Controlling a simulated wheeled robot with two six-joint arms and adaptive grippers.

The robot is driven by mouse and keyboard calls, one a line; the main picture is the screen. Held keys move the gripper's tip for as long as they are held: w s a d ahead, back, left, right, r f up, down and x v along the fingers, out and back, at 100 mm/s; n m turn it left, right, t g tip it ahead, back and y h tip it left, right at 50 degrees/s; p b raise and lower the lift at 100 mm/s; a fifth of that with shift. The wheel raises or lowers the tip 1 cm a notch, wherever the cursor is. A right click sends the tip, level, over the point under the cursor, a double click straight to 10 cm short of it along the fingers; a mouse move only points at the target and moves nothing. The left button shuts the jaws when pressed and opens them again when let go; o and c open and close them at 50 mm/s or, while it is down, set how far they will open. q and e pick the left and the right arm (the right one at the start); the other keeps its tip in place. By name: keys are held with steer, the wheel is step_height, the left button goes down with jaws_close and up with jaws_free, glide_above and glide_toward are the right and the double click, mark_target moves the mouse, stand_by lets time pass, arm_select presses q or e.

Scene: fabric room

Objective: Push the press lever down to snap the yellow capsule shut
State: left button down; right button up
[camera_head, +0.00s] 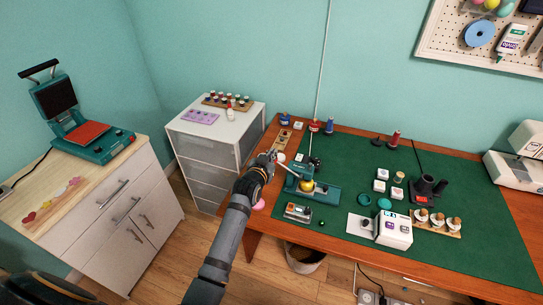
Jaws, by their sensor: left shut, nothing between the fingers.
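The yellow capsule (307,185) sits in the small teal press (325,193) near the left front of the green mat. The press lever (289,170) slants from the press up and left, with a pale knob (281,158) at its end. My left gripper (274,156) comes in from the lower left. It is shut and empty, right beside the knob; I cannot tell whether they touch. My forearm hides a little of the desk's left edge. My right gripper is not in view.
A white box (393,229), white cubes and a black holder (428,188) stand on the green mat (350,150) to the right. A small metal-topped item (298,211) lies in front of the press. A white drawer unit (214,140) stands left of the desk.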

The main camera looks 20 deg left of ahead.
arm_select(q)
steer(key=shift+f, duration=0.55)
steer(key=shift+s, duration=0.1)
